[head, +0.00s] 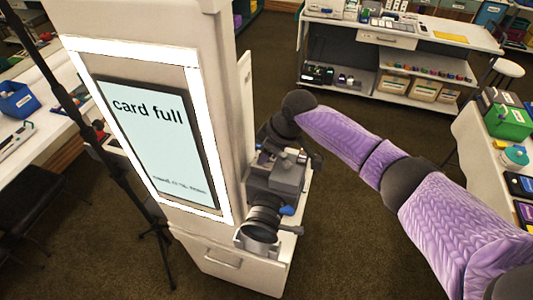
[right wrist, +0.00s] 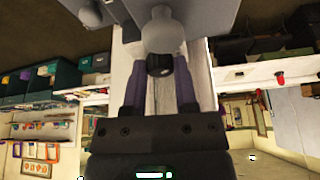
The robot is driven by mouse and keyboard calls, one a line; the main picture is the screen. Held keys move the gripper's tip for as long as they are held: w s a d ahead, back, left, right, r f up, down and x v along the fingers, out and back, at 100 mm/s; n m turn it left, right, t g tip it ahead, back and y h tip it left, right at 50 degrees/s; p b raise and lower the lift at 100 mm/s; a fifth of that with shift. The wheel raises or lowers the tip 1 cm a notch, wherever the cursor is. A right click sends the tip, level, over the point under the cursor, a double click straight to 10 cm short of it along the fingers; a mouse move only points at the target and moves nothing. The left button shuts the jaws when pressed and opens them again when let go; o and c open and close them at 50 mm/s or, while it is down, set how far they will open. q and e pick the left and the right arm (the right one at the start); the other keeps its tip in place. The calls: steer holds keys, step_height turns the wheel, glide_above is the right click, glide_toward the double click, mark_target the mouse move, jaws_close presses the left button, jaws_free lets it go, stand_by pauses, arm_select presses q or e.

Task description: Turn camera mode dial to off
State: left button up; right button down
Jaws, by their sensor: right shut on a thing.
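The dark grey camera (head: 275,175) sits on a small shelf on the right side of the white booth, its round lens facing the front. My right arm reaches in from the right, and my right gripper (head: 280,128) is at the camera's far upper side. In the right wrist view its two purple fingers are shut on a small black dial (right wrist: 160,66), with a rounded grey part just above it. The dial's markings cannot be read, so its setting cannot be told. My left gripper is not in view.
The booth's screen (head: 160,140) reads "card full". A black stand (head: 90,130) is left of the booth. A counter with bins (head: 400,60) is at the back, and a table with a green box (head: 508,122) is at right. The carpet between is clear.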

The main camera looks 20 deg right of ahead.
steer(key=n+g+y+b, duration=0.1)
steer(key=n+b, duration=0.1)
steer(key=n, duration=0.1)
steer(key=shift+w+f+b, duration=0.15)
steer(key=shift+b, duration=0.25)
steer(key=n+g+b, duration=0.1)
steer(key=n+b, duration=0.3)
steer(key=shift+w+n+g, duration=0.1)
steer(key=shift+n+g, duration=0.3)
steer(key=shift+n+g+b, duration=0.5)
steer(key=shift+n+b, duration=0.9)
steer(key=shift+b, duration=0.1)
steer(key=shift+d+r, duration=0.1)
steer(key=shift+r, duration=0.1)
steer(key=shift+c, duration=2)
jaws_free()
steer(key=shift+w, duration=0.1)
